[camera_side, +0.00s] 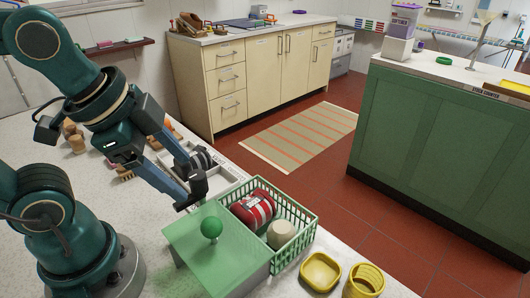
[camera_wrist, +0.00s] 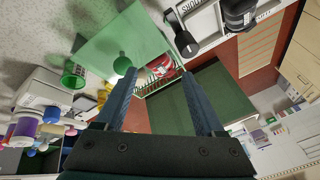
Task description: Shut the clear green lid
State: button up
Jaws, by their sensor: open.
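The clear green lid (camera_side: 190,250) is a flat see-through panel with a round green knob (camera_side: 211,228). In the side view it lies to the left of the green basket (camera_side: 297,243), leaving the basket open. A red can (camera_side: 254,208) and a beige item (camera_side: 281,233) sit inside the basket. My gripper (camera_side: 192,192) is open and empty, above the lid's far edge and behind the knob. In the wrist view the lid (camera_wrist: 112,38) is ahead, with its knob (camera_wrist: 122,65) near my left fingertip. The red can (camera_wrist: 160,66) shows between the fingers (camera_wrist: 159,76).
A yellow dish (camera_side: 320,271) and a yellow cup (camera_side: 365,281) are at the front right. Wooden pieces (camera_side: 76,140) lie at the left. A green counter (camera_side: 440,150) stands beyond the floor gap.

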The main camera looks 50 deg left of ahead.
aim_at(208, 221)
jog(key=d+m+g, duration=0.1)
jog(key=m, duration=0.3)
jog(key=d+m, duration=0.2)
jog(key=m, duration=0.2)
jog(key=d+f+m+g, duration=0.1)
jog(key=d+m, duration=0.1)
jog(key=m, duration=0.2)
jog(key=shift+f+g, duration=0.1)
jog(key=shift+g, duration=0.2)
jog(key=shift+s+d+f+m, duration=0.1)
jog(key=shift+d+f+m, duration=0.1)
jog(key=shift+d+m, duration=0.1)
jog(key=shift+x, duration=2.55)
jog(key=shift+s+d, duration=0.1)
grip_shut()
